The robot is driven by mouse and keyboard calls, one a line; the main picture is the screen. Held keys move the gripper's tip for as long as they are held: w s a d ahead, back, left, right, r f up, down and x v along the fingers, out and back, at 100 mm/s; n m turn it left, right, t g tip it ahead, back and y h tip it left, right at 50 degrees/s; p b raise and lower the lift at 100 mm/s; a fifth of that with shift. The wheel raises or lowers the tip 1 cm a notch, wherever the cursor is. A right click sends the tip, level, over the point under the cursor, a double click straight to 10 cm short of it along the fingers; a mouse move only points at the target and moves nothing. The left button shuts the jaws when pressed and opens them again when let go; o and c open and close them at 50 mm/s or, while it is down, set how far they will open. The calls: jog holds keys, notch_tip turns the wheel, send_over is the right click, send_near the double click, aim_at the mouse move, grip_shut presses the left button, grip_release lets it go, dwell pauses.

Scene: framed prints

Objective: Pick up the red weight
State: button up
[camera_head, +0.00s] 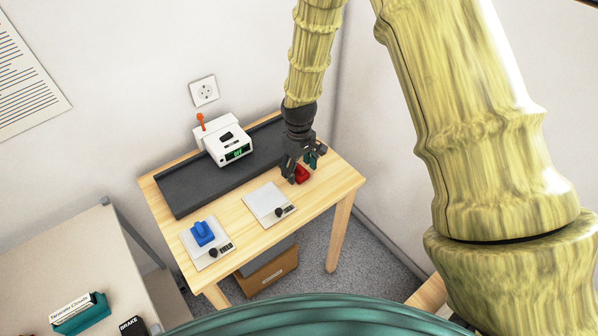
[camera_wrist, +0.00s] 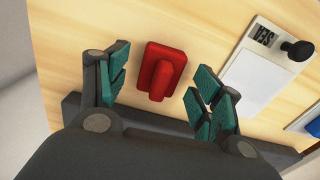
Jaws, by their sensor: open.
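The red weight (camera_head: 301,175) sits on the right part of the wooden table. In the wrist view the red weight (camera_wrist: 161,71) is a square block with a raised bar handle, lying on the bare wood. My gripper (camera_head: 303,166) is above the weight in the head view. In the wrist view my gripper (camera_wrist: 160,88) is open, with one teal-padded finger on each side of the weight. There is a visible gap between each finger and the weight. In the head view the gripper partly hides the weight.
A white plate with a black knob (camera_head: 265,203) lies left of the weight. A blue weight (camera_head: 202,233) sits on another such plate. A dark strip (camera_head: 185,186) runs along the back, with a white device (camera_head: 224,139) on it. A wall stands close on the right.

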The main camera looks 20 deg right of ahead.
jog(key=c, duration=1.4)
jog(key=shift+r, duration=0.15)
